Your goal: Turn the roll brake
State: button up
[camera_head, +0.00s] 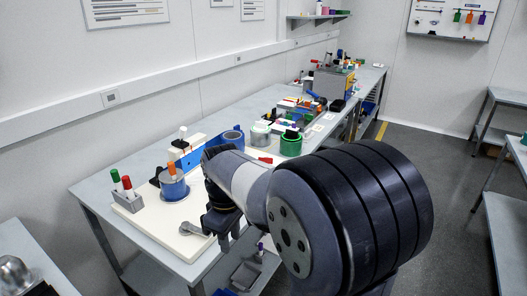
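A cream board (165,232) lies on the near end of the long bench. A grey lever-like part with a round end (189,228) sits near the board's front edge; it may be the roll brake, but I cannot tell for certain. A blue roll (173,188) stands behind it on the board, with an orange-topped piece in its middle. My black gripper (224,226) points down at the board's right front edge, just right of the lever. My arm comes in from the right and hides part of the bench. Whether the fingers are open, or touch the lever, is unclear.
A holder with red- and green-capped pieces (126,186) stands at the board's left. A grey bin (246,275) sits below the bench edge.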

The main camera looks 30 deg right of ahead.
aim_at(269, 160)
jog(key=i+l, duration=0.2)
jog(key=i+l+u, duration=0.15)
jog(key=l, duration=0.25)
jog(key=i+l, duration=0.25)
jog(key=i+l+u, duration=0.1)
jog(key=l, duration=0.3)
jog(key=i+l+u, duration=0.1)
jog(key=i+l, duration=0.35)
jog(key=l, duration=0.3)
jog(key=i+l+u, duration=0.1)
jog(key=l, duration=0.25)
jog(key=i, duration=0.05)
